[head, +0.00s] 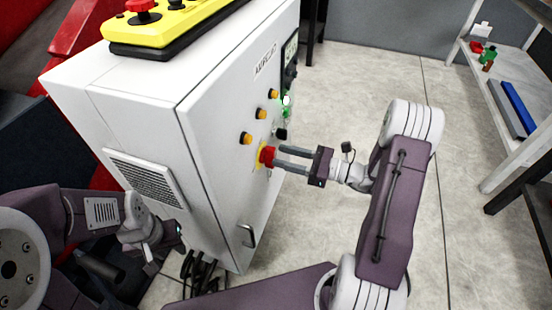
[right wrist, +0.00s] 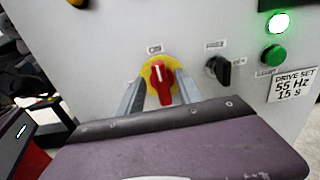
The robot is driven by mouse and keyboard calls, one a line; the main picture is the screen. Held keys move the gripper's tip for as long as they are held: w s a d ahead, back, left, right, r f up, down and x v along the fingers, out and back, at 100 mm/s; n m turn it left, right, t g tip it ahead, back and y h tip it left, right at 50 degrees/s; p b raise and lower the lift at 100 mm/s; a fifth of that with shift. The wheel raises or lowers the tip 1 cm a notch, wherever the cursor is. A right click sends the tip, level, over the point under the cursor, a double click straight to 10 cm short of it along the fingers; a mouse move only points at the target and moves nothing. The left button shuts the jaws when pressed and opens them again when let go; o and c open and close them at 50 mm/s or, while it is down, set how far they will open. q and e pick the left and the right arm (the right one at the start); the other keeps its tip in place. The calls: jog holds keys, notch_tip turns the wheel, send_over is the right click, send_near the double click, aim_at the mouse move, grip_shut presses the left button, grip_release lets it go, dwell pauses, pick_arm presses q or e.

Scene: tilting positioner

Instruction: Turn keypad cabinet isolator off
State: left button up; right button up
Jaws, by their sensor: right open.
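The isolator is a red rotary handle (head: 267,156) on a yellow round plate, on the front of the white keypad cabinet (head: 225,150). In the right wrist view the red handle (right wrist: 162,82) stands near upright, its white mark toward the "ON" label (right wrist: 154,49). My right gripper (head: 278,159) is open, its fingers reaching toward the cabinet face at the handle. In the right wrist view one finger shows on each side of the handle; contact cannot be told. My left gripper (head: 160,245) is low beside the cabinet's left side; its fingers are unclear.
Amber buttons (head: 246,138) sit left of and above the isolator. A black selector (right wrist: 218,68) and a green button (right wrist: 273,55) are to its right. A door handle (head: 248,236) is below. A yellow pendant (head: 170,22) lies on top. Shelves (head: 500,100) stand at far right.

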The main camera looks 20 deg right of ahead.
aim_at(270, 158)
jog(key=shift+b+x, duration=0.3)
jog(key=shift+x, duration=1.15)
grip_shut()
